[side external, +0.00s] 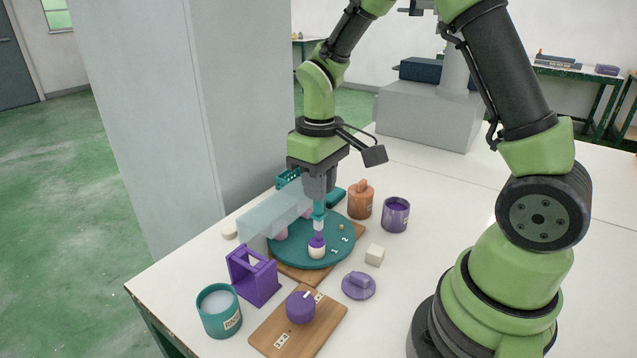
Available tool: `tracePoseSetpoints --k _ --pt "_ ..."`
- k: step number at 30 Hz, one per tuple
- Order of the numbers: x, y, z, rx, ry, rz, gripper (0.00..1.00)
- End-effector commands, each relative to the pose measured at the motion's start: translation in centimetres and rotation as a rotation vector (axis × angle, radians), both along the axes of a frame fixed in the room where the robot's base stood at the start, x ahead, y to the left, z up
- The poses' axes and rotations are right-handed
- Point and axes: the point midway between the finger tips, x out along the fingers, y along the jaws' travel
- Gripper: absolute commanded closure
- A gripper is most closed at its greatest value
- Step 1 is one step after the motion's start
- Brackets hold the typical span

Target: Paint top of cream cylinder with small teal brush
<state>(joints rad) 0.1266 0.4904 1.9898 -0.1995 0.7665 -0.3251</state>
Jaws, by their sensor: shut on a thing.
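My gripper (319,197) points straight down over the round teal tray (343,251). It is shut on the small teal brush (319,212), which hangs upright with a pale lower part and a purple tip (317,240). The cream cylinder (316,252) stands near the front of the tray, directly under the brush. The purple tip appears to meet the cylinder's top. Purple shows there, but I cannot tell bristles from paint on the top face.
A translucent panel (275,217) stands left of the brush. A purple pot (395,215), an orange pot (360,201), a cream cube (374,255) and a purple lid (358,286) are at right.

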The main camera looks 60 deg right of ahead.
Motion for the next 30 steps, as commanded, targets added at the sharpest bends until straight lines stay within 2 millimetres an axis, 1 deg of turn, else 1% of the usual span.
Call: tracePoseSetpoints --k 7,11,17,24,30 --pt "0.0 1.0 0.0 0.0 0.0 0.002 1.0" --pt "0.0 1.3 0.0 0.0 0.0 0.001 1.0" --pt "0.0 0.8 0.0 0.0 0.0 -0.001 1.0" --pt "0.0 -0.1 0.0 0.0 0.0 -0.001 1.0" --pt "0.0 0.0 0.0 0.0 0.0 0.001 1.0"
